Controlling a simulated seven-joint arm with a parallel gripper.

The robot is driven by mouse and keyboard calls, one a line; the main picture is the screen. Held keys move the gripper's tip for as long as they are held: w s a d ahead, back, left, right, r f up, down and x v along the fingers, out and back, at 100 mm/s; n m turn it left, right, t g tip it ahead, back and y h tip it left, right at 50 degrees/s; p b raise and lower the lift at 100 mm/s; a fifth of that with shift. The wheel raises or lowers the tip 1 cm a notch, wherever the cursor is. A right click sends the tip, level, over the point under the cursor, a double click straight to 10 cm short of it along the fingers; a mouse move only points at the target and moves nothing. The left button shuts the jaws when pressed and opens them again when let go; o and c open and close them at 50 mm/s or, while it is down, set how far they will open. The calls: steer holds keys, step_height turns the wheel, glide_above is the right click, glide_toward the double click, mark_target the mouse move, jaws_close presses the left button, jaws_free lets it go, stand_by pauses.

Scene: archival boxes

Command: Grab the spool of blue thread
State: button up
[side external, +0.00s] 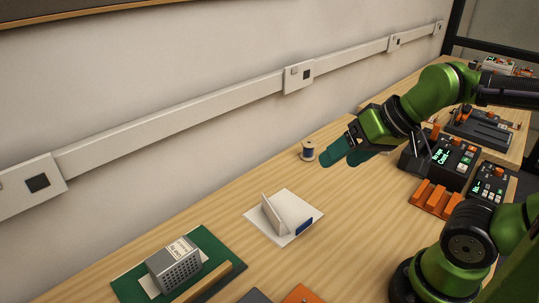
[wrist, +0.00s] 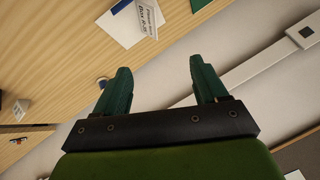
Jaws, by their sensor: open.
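The spool of blue thread (side external: 307,151) stands upright on the wooden table near the wall, with pale ends and a blue winding. In the wrist view the spool (wrist: 102,82) shows at the outer side of the left finger, which hides part of it. My gripper (side external: 342,160) is open and empty, just right of the spool in the side view. Its two green fingers (wrist: 160,66) are spread apart, and the spool is not between them.
A white card with a folded sign and blue piece (side external: 256,226) lies in front of the spool. A grey perforated box (side external: 174,268) sits on a green mat (side external: 223,272). Orange blocks (side external: 435,198) and dark devices (side external: 448,158) stand right. The wall is close behind.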

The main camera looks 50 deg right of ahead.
steer(key=n+g, duration=0.4)
steer(key=n, duration=0.4)
glide_toward(310, 143)
steer(key=shift+h, duration=0.4)
steer(key=x, duration=1.1)
steer(key=shift+a+f, duration=0.25)
steer(key=c, duration=0.9)
